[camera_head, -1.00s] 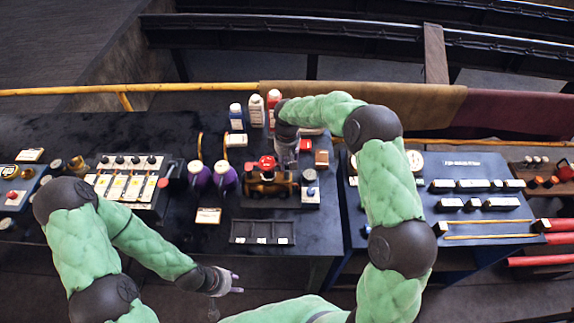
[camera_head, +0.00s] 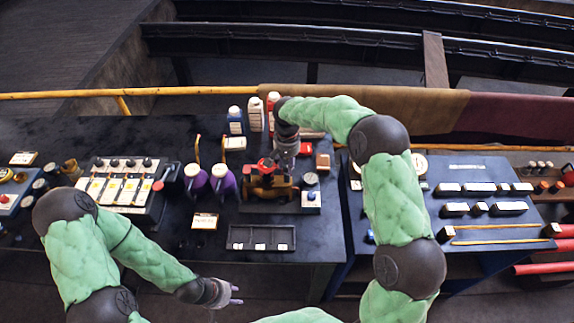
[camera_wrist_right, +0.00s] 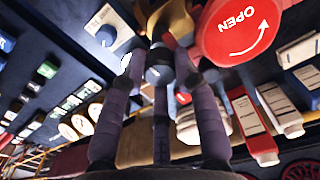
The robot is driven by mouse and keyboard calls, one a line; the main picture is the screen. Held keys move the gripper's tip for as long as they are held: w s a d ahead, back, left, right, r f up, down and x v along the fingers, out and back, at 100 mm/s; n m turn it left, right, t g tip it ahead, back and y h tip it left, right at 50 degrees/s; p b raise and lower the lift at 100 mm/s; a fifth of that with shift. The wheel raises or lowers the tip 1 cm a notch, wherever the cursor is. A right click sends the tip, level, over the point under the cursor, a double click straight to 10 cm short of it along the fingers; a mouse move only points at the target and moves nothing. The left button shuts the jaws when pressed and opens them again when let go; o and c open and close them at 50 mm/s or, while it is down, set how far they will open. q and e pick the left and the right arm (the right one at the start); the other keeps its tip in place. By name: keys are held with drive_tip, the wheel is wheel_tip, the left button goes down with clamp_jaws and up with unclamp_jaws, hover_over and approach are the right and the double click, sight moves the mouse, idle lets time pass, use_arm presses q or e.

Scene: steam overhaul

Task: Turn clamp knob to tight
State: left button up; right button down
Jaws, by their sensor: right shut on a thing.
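The brass clamp fixture (camera_head: 258,190) stands in the middle of the bench in the head view, with a red wheel (camera_head: 265,165) on top. My right gripper (camera_head: 284,168) reaches down from behind at its right side. In the right wrist view my right gripper (camera_wrist_right: 159,68) has its purple fingers closed around a small dark knob (camera_wrist_right: 157,72), partly hidden by them. The red wheel (camera_wrist_right: 238,27), marked OPEN with an arrow, is right beside the fingers. My left gripper (camera_head: 236,292) is empty, its fingers apart, low in front of the bench.
A black tray (camera_head: 261,247) lies in front. More bottles (camera_head: 255,114) stand behind, near my right arm. A switch panel (camera_head: 118,182) is further left.

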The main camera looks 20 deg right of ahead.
sight(287, 165)
drive_tip(key=shift+m, duration=0.6)
drive_tip(key=c, duration=1.2)
unclamp_jaws()
wheel_tip(287, 165, up, 12)
drive_tip(key=shift+f, duration=0.15)
